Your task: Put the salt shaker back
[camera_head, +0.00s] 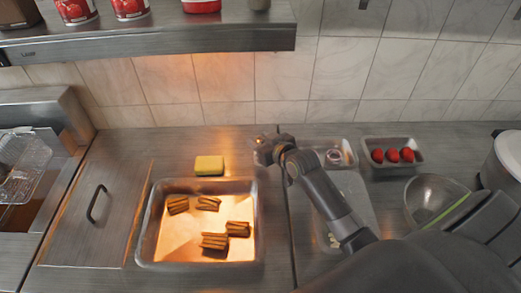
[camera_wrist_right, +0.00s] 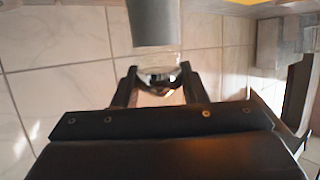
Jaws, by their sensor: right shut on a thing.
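My right gripper (camera_head: 264,148) is above the counter, behind the right edge of the steel tray of brown pieces. In the right wrist view my right gripper (camera_wrist_right: 158,88) is shut on a small shiny, partly clear thing (camera_wrist_right: 160,75), which looks like the salt shaker. Its full shape is hidden by the fingers. A grey cylinder (camera_wrist_right: 153,22) shows just beyond it; I cannot tell whether it belongs to the held thing. My left gripper is not in view.
A steel shelf (camera_head: 180,38) with red cans (camera_head: 76,8) overhangs the back left. A yellow sponge (camera_head: 209,165) lies behind the tray (camera_head: 257,225). A small tray with a round item (camera_head: 334,156), a dish of red pieces (camera_head: 392,155) and a metal bowl (camera_head: 432,192) stand right.

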